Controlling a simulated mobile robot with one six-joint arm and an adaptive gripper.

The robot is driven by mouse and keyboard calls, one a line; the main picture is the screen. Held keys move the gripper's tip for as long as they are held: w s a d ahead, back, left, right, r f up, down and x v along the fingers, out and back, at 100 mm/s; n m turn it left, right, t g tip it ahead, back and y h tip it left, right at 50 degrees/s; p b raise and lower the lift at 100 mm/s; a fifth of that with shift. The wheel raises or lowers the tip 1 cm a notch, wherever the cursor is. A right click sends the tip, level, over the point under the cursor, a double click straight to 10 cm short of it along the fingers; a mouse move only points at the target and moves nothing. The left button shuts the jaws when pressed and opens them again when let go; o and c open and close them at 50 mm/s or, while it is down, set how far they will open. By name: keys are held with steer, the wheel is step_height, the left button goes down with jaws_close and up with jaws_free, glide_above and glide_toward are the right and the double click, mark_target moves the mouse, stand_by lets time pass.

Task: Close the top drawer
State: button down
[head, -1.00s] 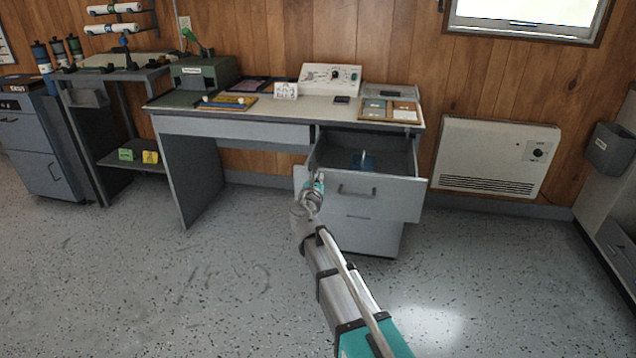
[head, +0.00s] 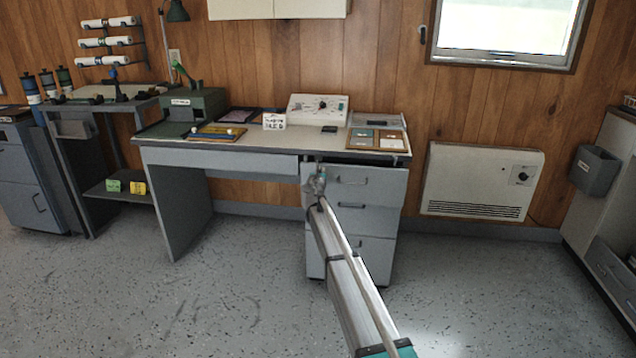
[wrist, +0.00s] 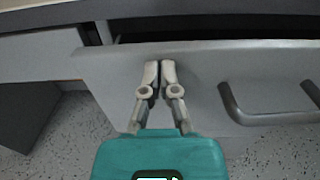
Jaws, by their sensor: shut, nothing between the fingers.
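The top drawer (head: 385,186) is the upper grey front in the desk's right pedestal. In the head view my gripper (head: 318,168) partly covers the drawer's left end.
The desk (head: 240,146) holds a control box (head: 317,108), a small sign (head: 273,121) and a tray of cards (head: 377,139). Two more drawers lie below. A wall heater (head: 480,182) is to the right. The speckled floor in front is clear.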

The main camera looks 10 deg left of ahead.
steer(key=w, duration=0.7)
steer(key=shift+w, duration=0.15)
steer(key=shift+w+d+r, duration=0.1)
steer(key=shift+w+d, duration=0.05)
steer(key=s, duration=1.5)
steer(key=shift+a, duration=0.3)
steer(key=shift+d, duration=0.1)
